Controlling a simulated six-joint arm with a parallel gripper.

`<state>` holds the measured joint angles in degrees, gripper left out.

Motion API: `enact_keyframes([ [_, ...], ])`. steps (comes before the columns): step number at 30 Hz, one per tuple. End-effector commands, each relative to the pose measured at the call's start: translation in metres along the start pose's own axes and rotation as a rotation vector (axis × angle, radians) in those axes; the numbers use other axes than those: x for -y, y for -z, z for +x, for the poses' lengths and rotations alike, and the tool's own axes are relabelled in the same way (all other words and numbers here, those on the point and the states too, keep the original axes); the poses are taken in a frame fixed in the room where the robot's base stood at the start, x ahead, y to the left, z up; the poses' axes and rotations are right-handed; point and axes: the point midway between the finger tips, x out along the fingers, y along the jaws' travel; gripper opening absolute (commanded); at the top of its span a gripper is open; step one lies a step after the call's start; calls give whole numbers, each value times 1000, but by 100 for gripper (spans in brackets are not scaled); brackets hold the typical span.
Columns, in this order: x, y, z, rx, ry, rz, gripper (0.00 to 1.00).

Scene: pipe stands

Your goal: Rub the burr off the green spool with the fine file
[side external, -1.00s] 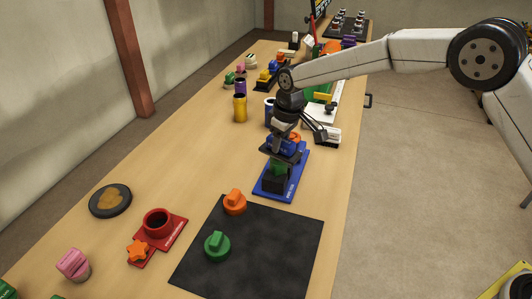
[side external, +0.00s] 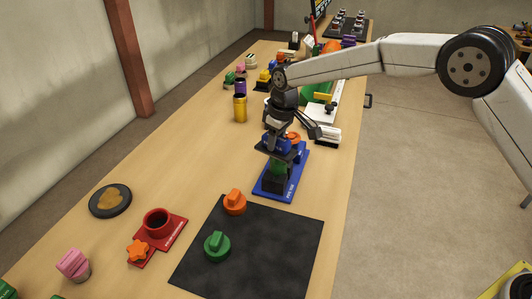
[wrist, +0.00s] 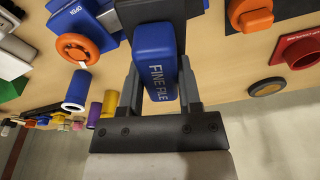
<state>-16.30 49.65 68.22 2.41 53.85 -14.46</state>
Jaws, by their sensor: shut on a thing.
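My gripper (wrist: 158,92) is shut on the blue handle of the fine file (wrist: 157,60), whose label reads "FINE FILE" in the wrist view. In the side view my gripper (side external: 277,135) holds the file (side external: 274,151), with its dark flat part just above a green piece. That piece, seemingly the green spool (side external: 279,168), sits upright in a black holder (side external: 275,183) on a blue base plate (side external: 268,194). I cannot tell whether file and spool touch. The burr is not visible, and the file hides the spool's top.
A black mat (side external: 260,265) in front holds an orange knobbed piece (side external: 235,202) and a green one (side external: 217,246). A red stand (side external: 178,232) lies left of it. A yellow cylinder (side external: 240,108) stands behind to the left.

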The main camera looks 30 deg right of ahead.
Motion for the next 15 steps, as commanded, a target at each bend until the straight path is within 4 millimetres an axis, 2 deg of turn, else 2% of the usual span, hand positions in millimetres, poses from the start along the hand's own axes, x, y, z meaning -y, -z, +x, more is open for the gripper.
enact_keyframes([
  [8, 1, 0, 2, 3, 1, 0, 0],
  [15, 0, -8, -1, 3, 1, 0, 0],
])
